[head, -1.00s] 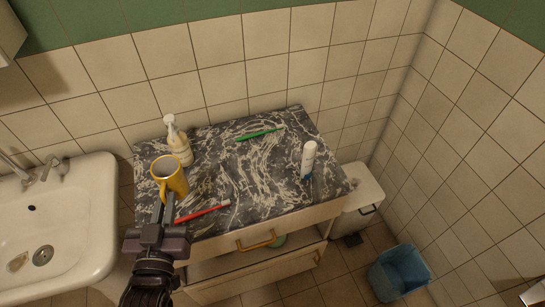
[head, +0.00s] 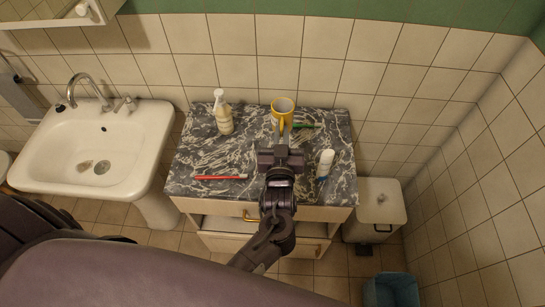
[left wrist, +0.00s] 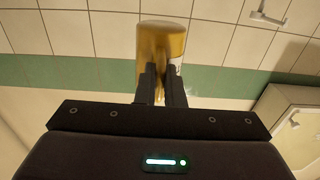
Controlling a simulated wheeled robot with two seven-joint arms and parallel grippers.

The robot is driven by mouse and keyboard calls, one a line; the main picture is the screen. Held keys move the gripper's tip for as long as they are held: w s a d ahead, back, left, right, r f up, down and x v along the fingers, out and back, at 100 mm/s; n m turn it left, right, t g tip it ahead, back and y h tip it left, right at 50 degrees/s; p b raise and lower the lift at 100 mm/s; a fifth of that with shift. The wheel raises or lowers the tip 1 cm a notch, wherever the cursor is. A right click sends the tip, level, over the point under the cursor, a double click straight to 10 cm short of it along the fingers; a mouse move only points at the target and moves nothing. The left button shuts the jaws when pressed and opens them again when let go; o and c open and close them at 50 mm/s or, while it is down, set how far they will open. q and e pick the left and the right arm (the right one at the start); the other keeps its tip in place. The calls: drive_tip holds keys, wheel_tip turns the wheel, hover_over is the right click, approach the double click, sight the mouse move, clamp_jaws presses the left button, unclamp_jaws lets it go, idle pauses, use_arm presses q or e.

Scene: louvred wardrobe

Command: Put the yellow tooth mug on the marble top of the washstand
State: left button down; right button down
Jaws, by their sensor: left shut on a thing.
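The yellow tooth mug (head: 275,106) is at the back of the washstand's dark, white-veined marble top (head: 200,160) in the head view, its open rim facing up. My left gripper (head: 282,134) reaches in from the front and is shut on the mug, at its handle side. My right gripper is not in view.
A sink (head: 130,145) is left, a white bin (head: 378,205) right, a blue bin (head: 397,290) in front.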

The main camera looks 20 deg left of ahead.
use_arm(q)
wheel_tip(320, 180, down, 15)
drive_tip(key=b, duration=1.3)
drive_tip(key=shift+d+r, duration=0.1)
wheel_tip(320, 180, down, 5)
drive_tip(key=b, duration=0.4)
drive_tip(key=shift+r, duration=0.25)
drive_tip(key=c, duration=1.5)
unclamp_jaws()
drive_tip(key=shift+c, duration=0.2)
